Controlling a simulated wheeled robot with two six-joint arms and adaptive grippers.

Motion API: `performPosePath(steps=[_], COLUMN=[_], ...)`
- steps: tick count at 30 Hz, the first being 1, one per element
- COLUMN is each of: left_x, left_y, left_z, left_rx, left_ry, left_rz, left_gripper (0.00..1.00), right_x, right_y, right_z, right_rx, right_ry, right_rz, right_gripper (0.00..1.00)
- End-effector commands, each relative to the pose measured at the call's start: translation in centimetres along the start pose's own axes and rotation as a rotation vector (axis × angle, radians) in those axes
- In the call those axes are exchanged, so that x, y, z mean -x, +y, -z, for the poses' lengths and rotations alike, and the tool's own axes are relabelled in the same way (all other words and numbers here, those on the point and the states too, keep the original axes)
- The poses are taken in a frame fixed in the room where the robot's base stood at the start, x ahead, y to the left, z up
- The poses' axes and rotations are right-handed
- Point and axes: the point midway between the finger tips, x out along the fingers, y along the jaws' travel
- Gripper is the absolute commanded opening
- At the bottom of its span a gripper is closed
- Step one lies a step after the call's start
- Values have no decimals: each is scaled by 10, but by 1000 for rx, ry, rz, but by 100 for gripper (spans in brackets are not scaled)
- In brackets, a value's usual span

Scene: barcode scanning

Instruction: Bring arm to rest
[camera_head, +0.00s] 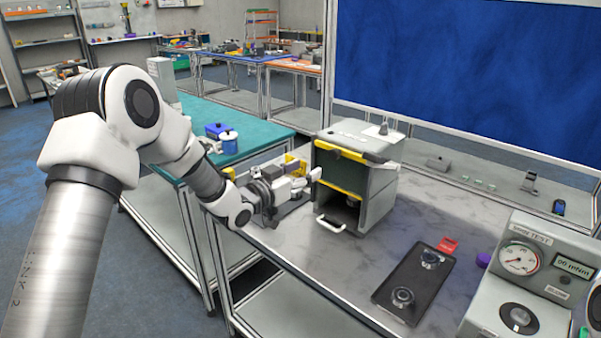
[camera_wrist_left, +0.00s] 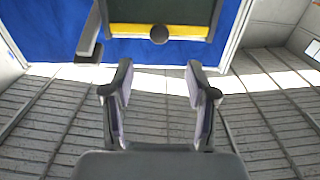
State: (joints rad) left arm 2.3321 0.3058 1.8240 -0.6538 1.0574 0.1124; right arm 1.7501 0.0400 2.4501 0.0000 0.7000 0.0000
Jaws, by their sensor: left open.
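My left arm reaches in from the left of the head view. Its gripper (camera_head: 306,180) is beside the left face of a grey and dark green box with a yellow edge (camera_head: 377,190). In the left wrist view the two fingers (camera_wrist_left: 160,82) stand apart with nothing between them. The box's dark front and yellow strip (camera_wrist_left: 160,29) show ahead of the fingertips at the top of that view. My right gripper is not in view.
The box stands on a grey marble-look bench (camera_head: 300,245) with a white handle (camera_head: 331,224) at its front. A black tray (camera_head: 417,283) with round parts and a gauge unit (camera_head: 530,285) are to the right. A teal table (camera_head: 255,133) stands behind at left.

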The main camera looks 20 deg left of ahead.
Motion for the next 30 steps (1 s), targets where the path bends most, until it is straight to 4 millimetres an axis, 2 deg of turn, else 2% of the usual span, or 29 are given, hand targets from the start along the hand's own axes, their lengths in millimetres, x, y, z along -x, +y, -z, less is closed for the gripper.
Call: performPosePath(steps=[4,16,19,20,22,23,25,27,29,30], left_x=[12,12,14,16,24,29,48,77,107,130], left_y=[0,1,4,6,14,19,33,50,65,76], left_z=[0,0,-14,-23,-59,-79,-132,-188,-233,-260], left_rx=[0,0,11,20,49,65,108,151,184,204], left_ry=[0,0,-30,-51,-131,-178,-311,-460,-589,-677], left_rz=[0,-1,3,7,20,28,53,81,106,122], left_gripper=[57,57,57,57,57,57,57,57,57,57], right_x=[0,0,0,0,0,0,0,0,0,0], right_y=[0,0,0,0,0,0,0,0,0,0], right_z=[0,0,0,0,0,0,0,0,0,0], right_rx=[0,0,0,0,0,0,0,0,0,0], right_ry=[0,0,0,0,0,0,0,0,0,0], right_rz=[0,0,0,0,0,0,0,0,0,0], right_gripper=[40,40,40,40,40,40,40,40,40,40])
